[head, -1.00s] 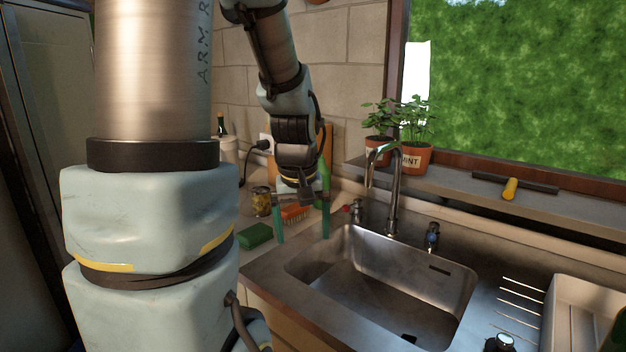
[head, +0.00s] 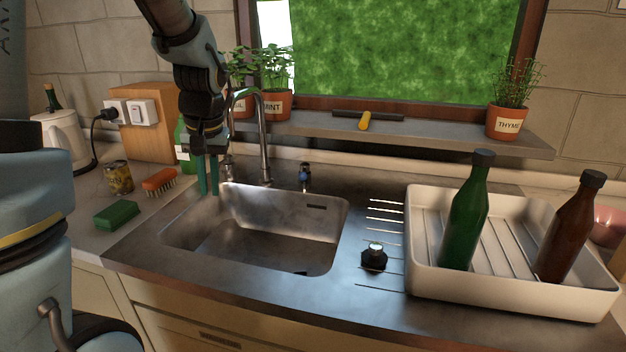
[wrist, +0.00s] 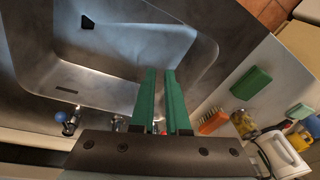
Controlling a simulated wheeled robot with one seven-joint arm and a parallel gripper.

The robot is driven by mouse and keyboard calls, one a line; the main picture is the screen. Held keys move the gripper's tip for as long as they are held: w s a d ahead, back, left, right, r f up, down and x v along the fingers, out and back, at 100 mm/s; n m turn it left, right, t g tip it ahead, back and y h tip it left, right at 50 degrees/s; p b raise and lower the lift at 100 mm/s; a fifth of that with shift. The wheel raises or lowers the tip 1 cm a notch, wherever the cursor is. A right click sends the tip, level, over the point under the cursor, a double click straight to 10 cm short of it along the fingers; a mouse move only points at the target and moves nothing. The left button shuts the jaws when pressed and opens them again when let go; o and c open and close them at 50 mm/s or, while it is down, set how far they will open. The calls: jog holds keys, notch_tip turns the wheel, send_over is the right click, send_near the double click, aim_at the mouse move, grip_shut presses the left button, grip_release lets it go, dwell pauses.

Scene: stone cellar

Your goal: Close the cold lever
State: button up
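The cold lever (head: 304,177) is the small blue-marked tap handle on the steel deck behind the sink, right of the curved spout (head: 264,140). Its blue end also shows at the left in the wrist view (wrist: 61,117). My gripper (head: 208,190) points down at the sink's back left corner, left of the spout and well apart from the cold lever. Its green fingers (wrist: 160,75) are close together with only a thin gap, and nothing is seen held. The other lever (head: 229,168), beside my gripper, is partly hidden.
The sink basin (head: 260,235) is empty. A drying rack (head: 425,285) holds a green bottle (head: 466,215) and a brown bottle (head: 570,230) at right. Potted plants and a squeegee (head: 365,121) line the sill.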

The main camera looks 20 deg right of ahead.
jog(key=d+b, duration=0.1)
jog(key=d, duration=0.4)
jog(key=w+d+m+t+b, duration=0.1)
jog(key=d, duration=0.4)
jog(key=w+d+r+t+b, duration=0.1)
jog(key=d, duration=0.4)
jog(key=shift+d+m+y, duration=0.4)
grip_shut()
jog(key=m+t+b, duration=0.1)
jog(key=t+b, duration=0.2)
send_near(304, 171)
jog(key=s+d+r, duration=0.3)
jog(key=s+d, duration=0.1)
jog(key=s, duration=0.3)
jog(key=w+a+f+p, duration=0.4)
jog(key=w+f, duration=0.3)
jog(key=f, duration=0.2)
jog(key=shift+w, duration=0.25)
jog(key=shift+a, duration=0.1)
